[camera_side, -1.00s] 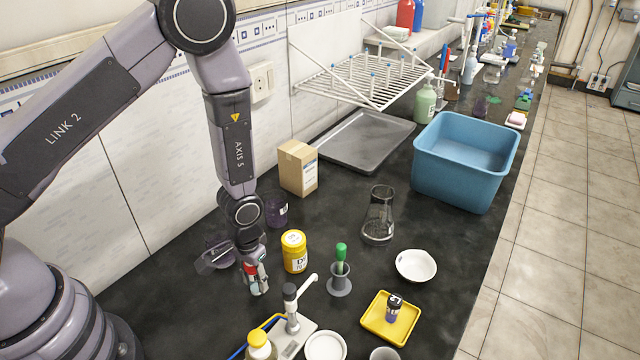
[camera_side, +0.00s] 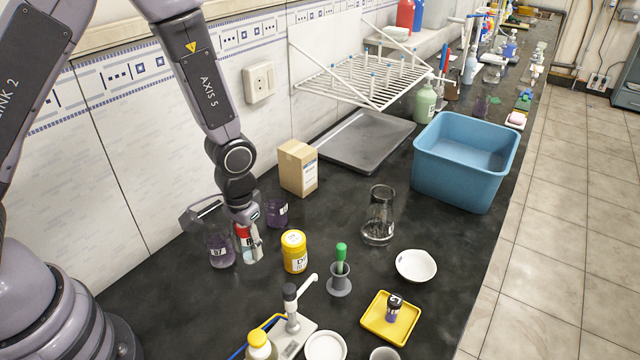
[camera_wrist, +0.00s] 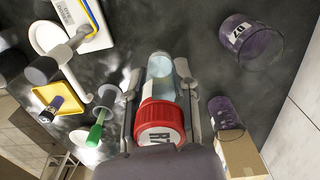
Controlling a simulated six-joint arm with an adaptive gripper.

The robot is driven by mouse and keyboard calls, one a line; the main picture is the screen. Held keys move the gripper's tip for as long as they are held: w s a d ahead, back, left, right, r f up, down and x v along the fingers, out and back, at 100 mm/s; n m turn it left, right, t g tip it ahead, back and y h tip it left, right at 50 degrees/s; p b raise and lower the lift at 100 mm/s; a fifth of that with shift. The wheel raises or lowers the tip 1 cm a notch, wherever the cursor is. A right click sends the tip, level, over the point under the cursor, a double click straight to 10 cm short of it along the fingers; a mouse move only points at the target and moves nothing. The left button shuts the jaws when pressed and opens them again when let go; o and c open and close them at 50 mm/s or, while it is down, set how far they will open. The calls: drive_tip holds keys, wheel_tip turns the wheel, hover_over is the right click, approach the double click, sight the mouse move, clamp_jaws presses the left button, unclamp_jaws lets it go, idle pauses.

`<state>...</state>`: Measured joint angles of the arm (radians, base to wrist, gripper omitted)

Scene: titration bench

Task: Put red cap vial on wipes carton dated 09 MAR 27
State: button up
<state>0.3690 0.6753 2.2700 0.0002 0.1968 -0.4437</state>
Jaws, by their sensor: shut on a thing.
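My gripper (camera_side: 244,228) is shut on the red cap vial (camera_side: 247,248), which also fills the middle of the wrist view (camera_wrist: 162,118). The vial has a clear glass body, and its red cap with a white label faces the wrist camera. In the side view it hangs between two purple-tinted beakers. The tan wipes carton (camera_side: 298,168) stands upright behind and to the right of my gripper, with a label on its right face whose date is too small to read. A corner of the carton shows in the wrist view (camera_wrist: 240,155).
The purple beakers (camera_side: 221,251) and (camera_side: 277,212) stand close on either side. A yellow-capped jar (camera_side: 294,252) stands to the right. A glass flask (camera_side: 379,215), grey tray (camera_side: 366,142) and blue tub (camera_side: 466,160) lie beyond. The carton's top looks bare.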

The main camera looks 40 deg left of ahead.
drive_tip(key=shift+w+a+r, duration=0.1)
drive_tip(key=shift+w+r, duration=0.05)
drive_tip(key=shift+w, duration=0.25)
drive_tip(key=w+a+r+n, duration=0.1)
drive_tip(key=w+a+r, duration=1.2)
drive_tip(key=w+r, duration=0.3)
hover_over(297, 148)
drive_tip(key=s, duration=0.1)
wheel_tip(297, 148, down, 9)
drive_tip(key=shift+s+f, duration=0.1)
drive_tip(key=shift+w+f, duration=0.5)
drive_tip(key=shift+f, duration=1.65)
